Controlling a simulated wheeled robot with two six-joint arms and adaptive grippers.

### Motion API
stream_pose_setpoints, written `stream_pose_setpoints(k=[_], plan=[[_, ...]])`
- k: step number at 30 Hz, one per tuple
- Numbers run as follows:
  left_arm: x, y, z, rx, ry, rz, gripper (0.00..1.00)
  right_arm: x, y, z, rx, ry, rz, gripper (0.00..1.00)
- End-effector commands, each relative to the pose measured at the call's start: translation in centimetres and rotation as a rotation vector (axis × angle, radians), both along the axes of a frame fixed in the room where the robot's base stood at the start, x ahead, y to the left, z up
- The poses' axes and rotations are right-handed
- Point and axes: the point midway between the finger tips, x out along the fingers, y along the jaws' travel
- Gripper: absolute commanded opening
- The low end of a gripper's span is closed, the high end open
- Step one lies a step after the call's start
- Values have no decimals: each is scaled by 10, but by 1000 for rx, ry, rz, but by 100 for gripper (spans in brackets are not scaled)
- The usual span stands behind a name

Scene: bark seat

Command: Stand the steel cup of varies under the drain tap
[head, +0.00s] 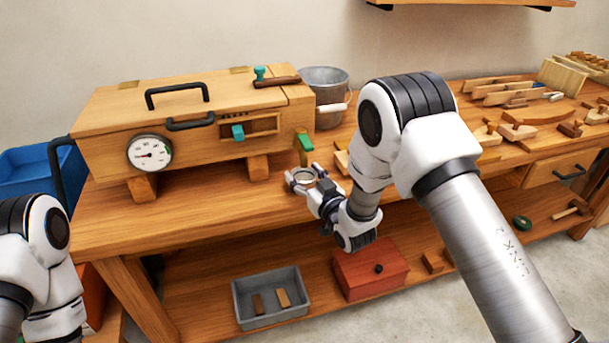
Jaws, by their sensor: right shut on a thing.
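The steel cup (304,177) is small and round, seen from above with its rim up, at the front right of the wooden steam box. My right gripper (303,179) is shut on it, with a finger on either side. The drain tap (304,150) has a green handle and brass body at the box's lower right corner. The cup is just below and in front of the tap in the picture. I cannot tell whether it touches the bench or is directly under the spout. My left arm shows at the lower left, with its gripper out of view.
The steam box (105,140) carries a dial gauge (150,153) and stands on blocks on the workbench (130,222). A grey bucket (325,88) stands behind the tap. Wooden tools crowd the bench's right side. The front left of the bench is clear. A grey tray (245,318) and red box (370,270) sit below.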

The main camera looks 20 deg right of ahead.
Motion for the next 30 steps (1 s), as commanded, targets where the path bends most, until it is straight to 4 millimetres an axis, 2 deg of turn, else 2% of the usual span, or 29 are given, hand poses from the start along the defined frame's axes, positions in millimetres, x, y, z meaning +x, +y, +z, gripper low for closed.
stream_pose_setpoints(k=[2,3,5,17,20,30], plan=[[0,0,-3,0,0,0,40,0,0,-3,0,0,0,20],[0,0,-2,0,0,0,40,0,0,-2,0,0,0,76],[0,0,-1,0,0,0,40,0,0,-1,0,0,0,94],[0,0,-1,0,0,0,40,-5,-1,-2,0,2,0,94],[0,0,-1,0,0,0,40,-18,-5,-3,-1,4,-1,94],[0,0,-1,0,0,0,40,-98,-25,-2,2,4,-2,94]])
